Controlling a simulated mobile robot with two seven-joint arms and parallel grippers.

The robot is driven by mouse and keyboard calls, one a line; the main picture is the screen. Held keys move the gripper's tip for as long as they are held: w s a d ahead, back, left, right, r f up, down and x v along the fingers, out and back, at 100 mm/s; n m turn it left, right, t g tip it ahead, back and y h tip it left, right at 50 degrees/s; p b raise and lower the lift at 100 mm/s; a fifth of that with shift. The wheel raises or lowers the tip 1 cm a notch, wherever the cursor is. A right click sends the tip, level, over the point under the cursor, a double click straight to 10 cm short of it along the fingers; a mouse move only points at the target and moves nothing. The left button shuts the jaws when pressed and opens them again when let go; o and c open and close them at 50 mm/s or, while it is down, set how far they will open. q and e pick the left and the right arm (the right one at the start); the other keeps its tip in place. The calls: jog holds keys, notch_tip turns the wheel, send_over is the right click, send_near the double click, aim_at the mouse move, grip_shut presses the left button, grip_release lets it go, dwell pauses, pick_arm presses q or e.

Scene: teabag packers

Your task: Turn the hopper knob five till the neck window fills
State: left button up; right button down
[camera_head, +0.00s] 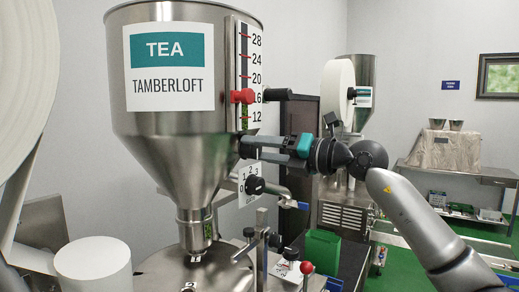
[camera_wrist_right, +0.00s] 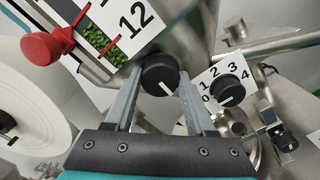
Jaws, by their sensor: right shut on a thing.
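The steel hopper (camera_head: 185,130) stands at the left with a TEA TAMBERLOFT label. A round black knob with a white pointer line shows in the right wrist view (camera_wrist_right: 160,75), at the hopper's sloping side. My right gripper (camera_head: 245,147) is shut on this knob, one finger on each side. In the wrist view the pointer line points down and to the right. The narrow neck window (camera_head: 208,229) shows small and dark green; its fill level is hard to tell. My left gripper is not in view.
Below the gripper, another black knob (camera_head: 255,186) has a dial numbered 0 to 4. A red slider knob (camera_head: 242,96) sits on the numbered level gauge (camera_wrist_right: 95,45), with green behind its slot. A white roll (camera_head: 93,262) stands left of the neck; rods and small knobs crowd its right.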

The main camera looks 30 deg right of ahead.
jog(key=shift+c, duration=1.1)
grip_release()
jog(key=b+v, duration=0.9)
jog(key=v, duration=0.6)
jog(key=shift+s, duration=0.15)
